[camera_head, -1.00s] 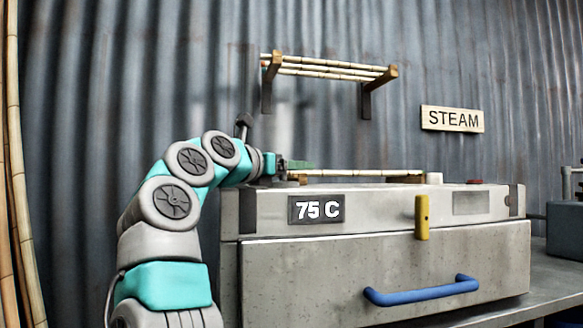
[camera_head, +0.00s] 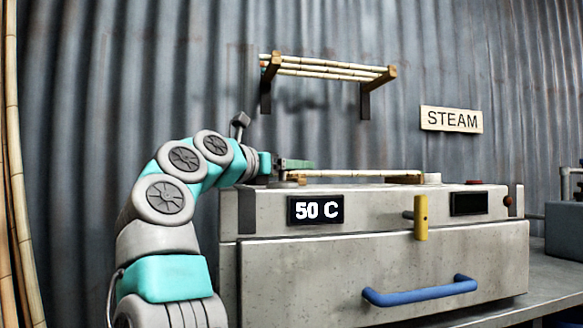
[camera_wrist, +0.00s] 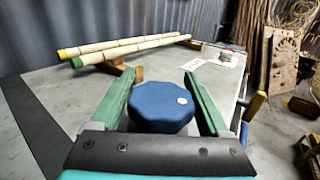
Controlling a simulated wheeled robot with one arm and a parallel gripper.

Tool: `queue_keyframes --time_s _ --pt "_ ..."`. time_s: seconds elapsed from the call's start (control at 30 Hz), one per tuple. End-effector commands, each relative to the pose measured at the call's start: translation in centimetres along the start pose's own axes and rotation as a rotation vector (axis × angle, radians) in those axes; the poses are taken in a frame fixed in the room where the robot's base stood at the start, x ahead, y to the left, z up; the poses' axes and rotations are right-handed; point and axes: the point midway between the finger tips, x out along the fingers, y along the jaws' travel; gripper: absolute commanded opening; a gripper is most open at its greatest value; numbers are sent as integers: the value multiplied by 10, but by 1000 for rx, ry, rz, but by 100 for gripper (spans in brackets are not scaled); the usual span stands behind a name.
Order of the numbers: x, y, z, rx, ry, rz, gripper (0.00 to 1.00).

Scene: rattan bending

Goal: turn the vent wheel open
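The wheel, a blue faceted knob (camera_wrist: 160,108) with a small pale mark on top, sits on the grey top of the steam box in the wrist view. My gripper (camera_wrist: 160,76) is open, with one green finger on each side of the knob. Gaps show between knob and fingers at the front; I cannot tell whether either touches lower down. In the head view my gripper (camera_head: 296,164) is low over the box's left rear top, and the blue knob cannot be made out there. The steam box (camera_head: 340,270) shows 50 C on its display (camera_head: 316,210).
Bamboo poles (camera_wrist: 125,47) lie on wooden rests behind the knob. A yellow lever (camera_head: 421,217) and a blue drawer handle (camera_head: 422,291) stick out of the box front. A wall shelf (camera_head: 325,68) hangs above.

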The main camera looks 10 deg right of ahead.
Motion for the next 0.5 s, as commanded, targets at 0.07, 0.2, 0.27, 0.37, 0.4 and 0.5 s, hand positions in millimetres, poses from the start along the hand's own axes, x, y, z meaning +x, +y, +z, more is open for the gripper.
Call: queue_keyframes --time_s 0.07,0.2,0.27,0.37,0.4,0.5 --pt "0 0 0 0 1 -1 90" --pt "1 -1 -1 0 2 -2 99" --pt "1 -1 -1 0 2 -2 99" --pt "1 -1 -1 0 3 -2 99" --pt "1 -1 -1 0 3 -2 99" --pt "-2 0 -2 0 2 -2 99"
